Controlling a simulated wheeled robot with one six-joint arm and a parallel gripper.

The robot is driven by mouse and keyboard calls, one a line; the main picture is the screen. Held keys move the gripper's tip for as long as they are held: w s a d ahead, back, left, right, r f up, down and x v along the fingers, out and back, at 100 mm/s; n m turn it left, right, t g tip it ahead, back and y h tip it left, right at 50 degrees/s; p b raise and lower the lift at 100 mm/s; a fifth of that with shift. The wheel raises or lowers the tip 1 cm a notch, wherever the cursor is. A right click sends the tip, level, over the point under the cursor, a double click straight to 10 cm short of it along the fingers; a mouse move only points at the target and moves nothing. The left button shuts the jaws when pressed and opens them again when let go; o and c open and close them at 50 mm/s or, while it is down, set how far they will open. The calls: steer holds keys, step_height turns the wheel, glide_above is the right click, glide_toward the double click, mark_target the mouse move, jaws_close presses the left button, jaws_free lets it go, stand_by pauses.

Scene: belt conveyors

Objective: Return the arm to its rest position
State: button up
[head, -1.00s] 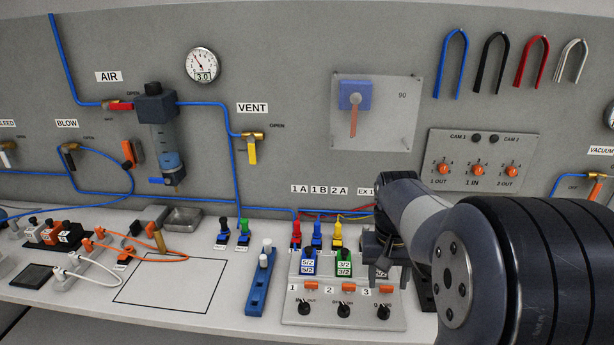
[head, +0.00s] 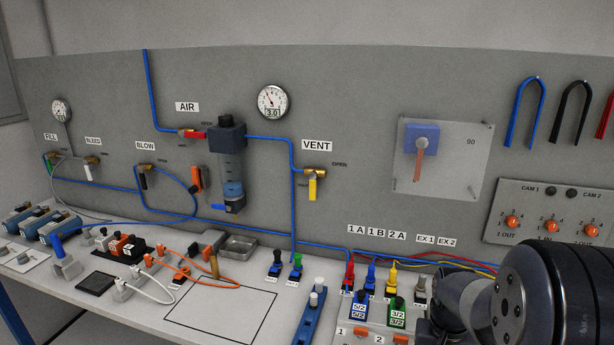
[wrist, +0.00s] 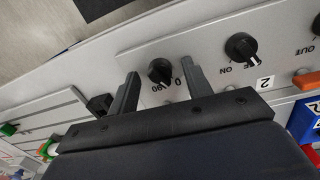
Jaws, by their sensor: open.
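My gripper (wrist: 158,92) shows in the wrist view with its two dark fingers spread apart and nothing between them. Behind the fingers is the light panel (wrist: 205,55) with black rotary knobs; one knob (wrist: 160,71) appears between the fingertips, and I cannot tell how far off it is. In the head view my arm fills the lower right corner, and the gripper's fingers are not visible there.
An outlined area (head: 222,308) on the bench is bare. The upright panel (head: 350,120) holds gauges, valves and blue tubing.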

step_height(320, 180, up, 10)
step_height(320, 180, down, 10)
steer(key=shift+s+f, duration=0.1)
steer(key=shift+f, duration=0.15)
steer(key=shift+r+m, duration=0.2)
steer(key=shift+m, duration=0.1)
steer(key=m, duration=0.4)
steer(key=shift+m+b, duration=0.3)
steer(key=shift+m, duration=0.1)
steer(key=m, duration=0.3)
steer(key=m+b, duration=0.1)
steer(key=m, duration=0.2)
steer(key=shift+w+m+g, duration=0.2)
steer(key=shift+m+g, duration=0.1)
step_height(320, 180, up, 11)
steer(key=shift+w+f+p, duration=0.15)
steer(key=shift+w+p, duration=0.15)
steer(key=shift+p, duration=0.05)
steer(key=shift+s, duration=0.1)
